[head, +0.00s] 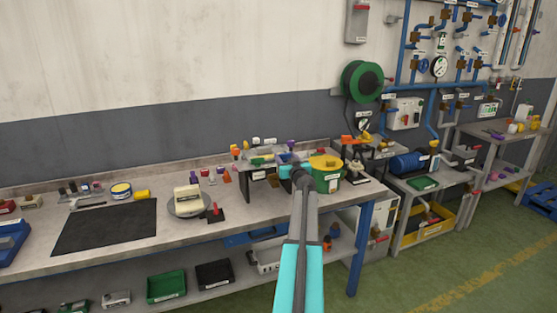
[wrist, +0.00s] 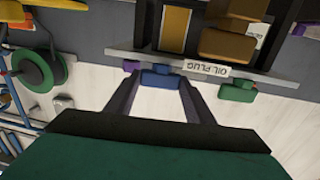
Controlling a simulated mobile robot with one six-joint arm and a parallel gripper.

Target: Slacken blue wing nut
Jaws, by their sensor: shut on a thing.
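In the wrist view the blue wing nut (wrist: 161,79) sits at the edge of a grey rail (wrist: 120,55), between my fingertips. My gripper (wrist: 160,83) is shut on it, one dark finger on each side. The nut's stem and threads are hidden. In the head view my arm reaches to the small rack (head: 258,175) on the bench, and my cyan wrist parts hide the nut there.
A yellow-topped green pot (head: 328,182) stands right of the rack. The black mat (head: 105,227) on the left is mostly bare.

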